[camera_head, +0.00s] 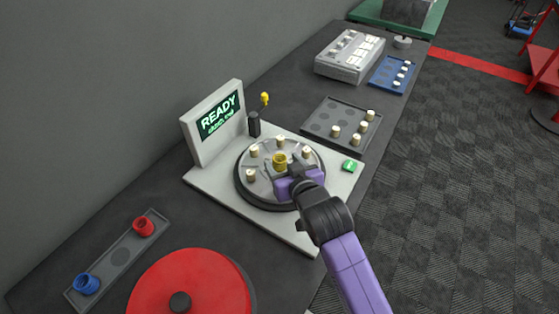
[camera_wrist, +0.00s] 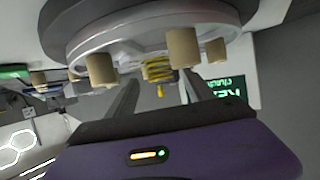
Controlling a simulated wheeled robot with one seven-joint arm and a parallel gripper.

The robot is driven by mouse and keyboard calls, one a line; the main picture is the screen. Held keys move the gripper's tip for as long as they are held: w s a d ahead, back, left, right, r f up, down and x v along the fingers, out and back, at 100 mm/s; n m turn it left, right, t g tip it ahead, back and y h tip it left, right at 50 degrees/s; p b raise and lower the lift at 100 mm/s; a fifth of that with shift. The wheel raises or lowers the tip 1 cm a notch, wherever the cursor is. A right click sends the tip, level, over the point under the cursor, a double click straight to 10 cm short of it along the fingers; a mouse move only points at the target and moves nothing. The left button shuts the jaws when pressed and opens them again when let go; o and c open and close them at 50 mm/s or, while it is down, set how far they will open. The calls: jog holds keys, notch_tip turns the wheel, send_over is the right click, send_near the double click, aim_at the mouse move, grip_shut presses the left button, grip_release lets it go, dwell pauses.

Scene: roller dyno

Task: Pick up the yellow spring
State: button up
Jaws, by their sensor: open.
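The yellow spring (camera_head: 280,160) stands near the middle of the round grey platter (camera_head: 264,184) of the roller dyno. In the wrist view the yellow spring (camera_wrist: 157,69) shows between my two fingers, beyond their tips. My gripper (camera_head: 287,169) is open and close beside the spring on its near side, partly covering its base. In the wrist view my gripper (camera_wrist: 161,78) has its fingers apart with nothing held. I cannot tell whether a finger touches the spring.
Several tan cylinders (camera_head: 251,175) stand around the platter rim, close to my gripper. A READY screen (camera_head: 218,112) and a post (camera_head: 254,124) stand behind. A tray (camera_head: 120,256) at left holds a red spring (camera_head: 144,226) and a blue spring (camera_head: 86,284). A red disc (camera_head: 205,285) lies in front.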

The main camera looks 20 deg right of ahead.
aim_at(281, 160)
jog(key=shift+x, duration=1.75)
jog(key=shift+c, duration=0.4)
grip_shut()
jog(key=shift+r, duration=0.1)
